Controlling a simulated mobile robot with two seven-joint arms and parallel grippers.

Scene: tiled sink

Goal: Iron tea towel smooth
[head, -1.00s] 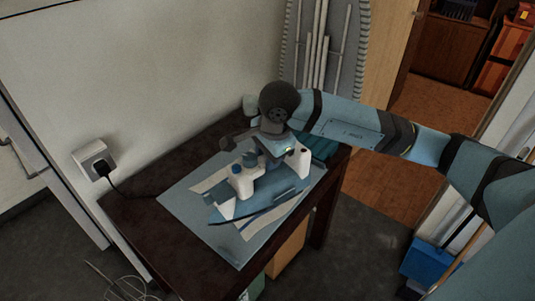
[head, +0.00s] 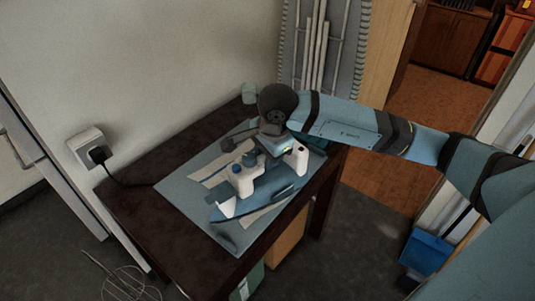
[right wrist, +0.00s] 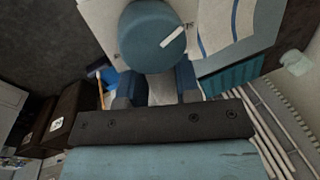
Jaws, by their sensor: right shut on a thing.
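A blue and white iron (head: 283,188) lies on the tea towel, its long blue sole side facing the front of the table. The pale tea towel (head: 207,176) has blue stripes in the right wrist view (right wrist: 245,18) and is largely covered by the iron. It lies on a light blue mat (head: 180,190). My right gripper (head: 268,146) is shut on the iron's upper part from above. In the right wrist view, my right gripper's fingers (right wrist: 156,88) sit either side of a pale part behind the iron's round blue knob (right wrist: 150,40). My left gripper is out of view.
The dark table (head: 130,205) stands against the wall. A black plug with a cord sits in the wall socket (head: 88,147) at the left. A wire whisk-like object (head: 125,283) is at the bottom left. A blue bin (head: 428,248) stands on the floor at the right.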

